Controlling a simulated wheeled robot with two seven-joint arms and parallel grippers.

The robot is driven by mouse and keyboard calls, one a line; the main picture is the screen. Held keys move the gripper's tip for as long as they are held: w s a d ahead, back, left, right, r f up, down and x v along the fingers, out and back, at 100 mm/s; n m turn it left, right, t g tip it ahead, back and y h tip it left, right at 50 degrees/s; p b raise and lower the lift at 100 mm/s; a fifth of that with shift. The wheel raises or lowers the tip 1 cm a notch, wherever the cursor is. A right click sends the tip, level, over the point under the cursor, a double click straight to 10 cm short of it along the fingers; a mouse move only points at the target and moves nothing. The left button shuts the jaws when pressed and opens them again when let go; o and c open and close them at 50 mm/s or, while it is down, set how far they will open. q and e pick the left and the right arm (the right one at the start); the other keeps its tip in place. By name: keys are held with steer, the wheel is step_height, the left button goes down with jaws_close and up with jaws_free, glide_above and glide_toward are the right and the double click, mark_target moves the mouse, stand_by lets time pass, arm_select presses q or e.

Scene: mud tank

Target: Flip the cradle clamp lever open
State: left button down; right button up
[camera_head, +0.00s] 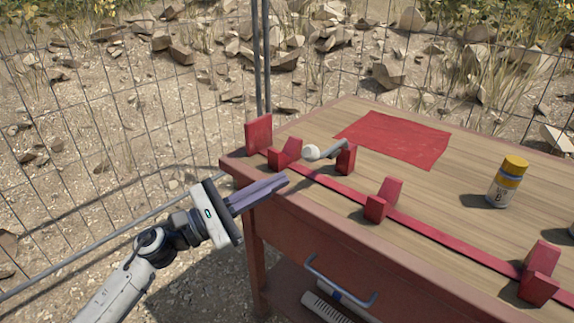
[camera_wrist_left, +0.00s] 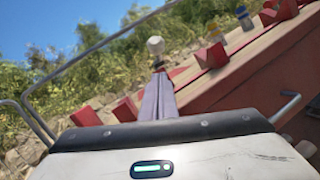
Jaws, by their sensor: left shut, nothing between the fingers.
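The clamp lever is a grey bar with a white ball knob (camera_head: 312,152), joined to a red block (camera_head: 346,157) near the left end of the table's front edge. It lies low, slanting with the knob toward the left. My left gripper (camera_head: 284,182) is shut and empty just in front of the table's edge, short of the knob and apart from it in the head view. In the left wrist view the knob (camera_wrist_left: 156,45) shows straight beyond the shut fingers (camera_wrist_left: 158,82). My right gripper is not in view.
Red cradle blocks (camera_head: 380,200) stand along a red rail on the wooden table (camera_head: 440,190). A red mat (camera_head: 400,138) and a yellow-capped bottle (camera_head: 507,182) are farther back. A drawer handle (camera_head: 338,285) juts from the front. A wire fence (camera_head: 120,130) stands behind.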

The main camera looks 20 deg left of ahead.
arm_select(q)
steer(key=shift+w+d+r+p, duration=0.3)
steer(key=shift+d+r, duration=0.1)
steer(key=shift+r, duration=0.15)
steer(key=shift+w+d+r+p, duration=0.15)
steer(key=shift+d+r+p, duration=0.1)
steer(key=shift+d+r, duration=0.25)
steer(key=shift+w+d+r+p, duration=0.25)
steer(key=shift+d+r+p, duration=0.1)
steer(key=shift+r, duration=0.2)
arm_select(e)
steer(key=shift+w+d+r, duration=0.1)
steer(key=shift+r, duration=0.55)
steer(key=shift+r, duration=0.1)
